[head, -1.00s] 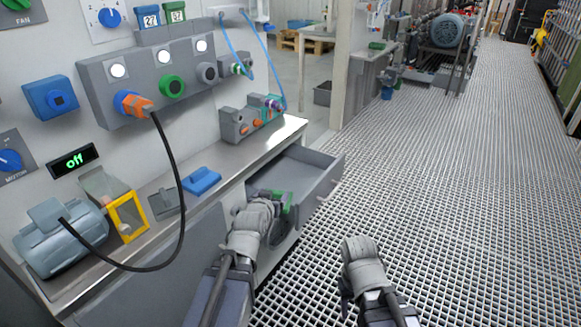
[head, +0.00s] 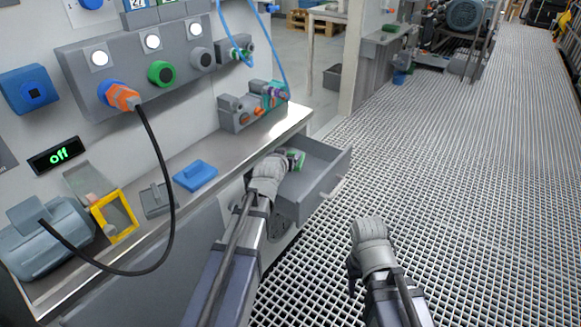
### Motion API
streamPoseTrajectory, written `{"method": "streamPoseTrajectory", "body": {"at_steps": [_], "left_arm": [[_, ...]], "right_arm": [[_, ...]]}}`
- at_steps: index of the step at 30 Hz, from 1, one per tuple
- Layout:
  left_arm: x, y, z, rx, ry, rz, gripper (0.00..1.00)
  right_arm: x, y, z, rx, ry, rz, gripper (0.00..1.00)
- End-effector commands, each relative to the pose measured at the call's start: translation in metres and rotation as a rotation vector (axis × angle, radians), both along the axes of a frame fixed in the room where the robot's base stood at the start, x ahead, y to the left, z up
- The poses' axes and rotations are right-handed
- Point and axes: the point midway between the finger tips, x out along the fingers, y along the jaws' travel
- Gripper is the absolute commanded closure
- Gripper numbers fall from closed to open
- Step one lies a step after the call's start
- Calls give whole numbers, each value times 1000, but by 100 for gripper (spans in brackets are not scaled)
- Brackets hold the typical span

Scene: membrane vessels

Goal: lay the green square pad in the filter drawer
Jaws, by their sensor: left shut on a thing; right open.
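The filter drawer (head: 325,188) is a grey open tray pulled out from under the bench. My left gripper (head: 293,159) reaches over its far left part and is shut on the green square pad (head: 299,162). I cannot tell whether the pad touches the drawer floor. My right gripper (head: 353,283) is open and empty, in front of the drawer above the grating floor.
The bench top holds a blue block (head: 195,176), a yellow frame (head: 115,215), a grey motor (head: 45,240) and a grey fitting block (head: 238,113). A black cable (head: 172,190) hangs in a loop from the orange plug (head: 122,97). The grating floor to the right is clear.

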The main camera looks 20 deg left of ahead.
Motion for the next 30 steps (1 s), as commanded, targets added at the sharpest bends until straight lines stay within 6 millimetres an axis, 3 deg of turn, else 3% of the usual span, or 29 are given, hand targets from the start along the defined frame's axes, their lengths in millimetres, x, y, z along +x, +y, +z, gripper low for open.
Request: {"method": "streamPoseTrajectory", "body": {"at_steps": [2, 3, 8, 16, 25, 30], "left_arm": [[17, 3, -2, -1, 0, 1, 77], [10, 2, -17, -1, 0, 1, 77], [9, 3, -35, 0, 0, 1, 77], [8, 4, -38, 0, 0, 1, 77], [8, 5, -70, 0, 0, 1, 77], [8, 6, -71, 0, 0, 1, 77]], "right_arm": [[0, 0, -2, 0, 0, 0, 50], [0, 0, -17, 0, 0, 0, 50], [0, 0, -35, -2, -1, 0, 50], [0, -1, -38, -3, -1, 1, 50], [1, -2, -70, -8, -2, 2, 50], [1, -2, -70, -8, -3, 4, 50]]}}
